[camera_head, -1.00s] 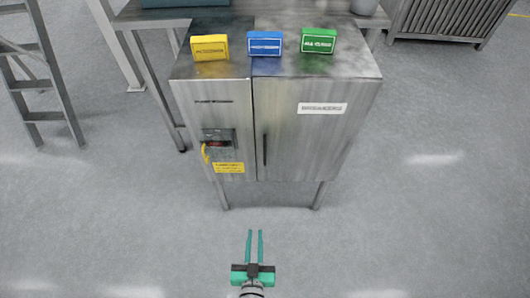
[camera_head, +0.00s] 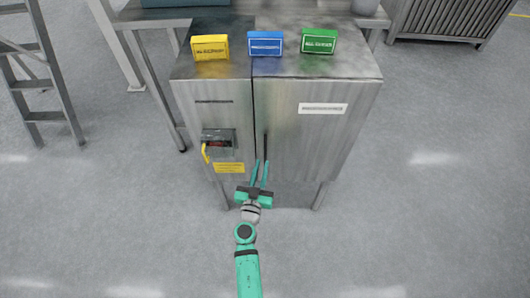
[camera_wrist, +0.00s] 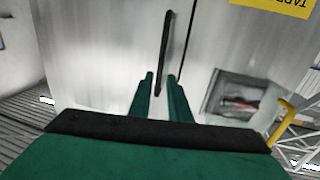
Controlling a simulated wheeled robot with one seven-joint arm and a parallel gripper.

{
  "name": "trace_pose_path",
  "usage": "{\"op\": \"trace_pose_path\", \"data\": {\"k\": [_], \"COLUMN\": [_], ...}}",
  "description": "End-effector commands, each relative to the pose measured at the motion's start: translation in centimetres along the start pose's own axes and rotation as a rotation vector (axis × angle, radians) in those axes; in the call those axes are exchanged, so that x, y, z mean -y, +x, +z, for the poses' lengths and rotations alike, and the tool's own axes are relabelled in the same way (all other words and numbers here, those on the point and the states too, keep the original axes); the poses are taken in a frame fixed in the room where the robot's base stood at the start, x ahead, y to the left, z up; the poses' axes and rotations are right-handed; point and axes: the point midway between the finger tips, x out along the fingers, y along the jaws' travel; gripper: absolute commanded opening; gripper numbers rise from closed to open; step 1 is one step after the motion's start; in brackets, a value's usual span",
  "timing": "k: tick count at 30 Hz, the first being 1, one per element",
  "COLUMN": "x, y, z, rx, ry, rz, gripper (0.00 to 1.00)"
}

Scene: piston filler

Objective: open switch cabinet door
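The steel switch cabinet (camera_head: 310,130) stands ahead on legs, and its right-hand door is closed. A dark vertical handle (camera_head: 265,146) sits near that door's left edge. It also shows in the wrist view as a dark bar (camera_wrist: 165,52). My green gripper (camera_head: 260,163) is open in front of the cabinet at the handle's lower end. In the wrist view the two fingertips (camera_wrist: 160,78) are spread, with the handle's end appearing between them. I cannot tell whether they touch it. Nothing is held.
A switch with a yellow lever (camera_head: 206,152) is on the left panel. Yellow (camera_head: 210,47), blue (camera_head: 265,43) and green (camera_head: 319,41) boxes stand on the cabinet top. A ladder (camera_head: 45,75) is at the left. The floor in front is clear.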

Motion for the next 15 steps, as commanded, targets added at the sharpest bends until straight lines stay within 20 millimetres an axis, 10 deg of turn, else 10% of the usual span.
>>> {"op": "trace_pose_path", "data": {"k": [15], "x": [0.1], "y": [6.9], "z": [0.0], "rx": [0.001], "ry": [0.0], "rz": [-0.002], "gripper": [0.17]}}
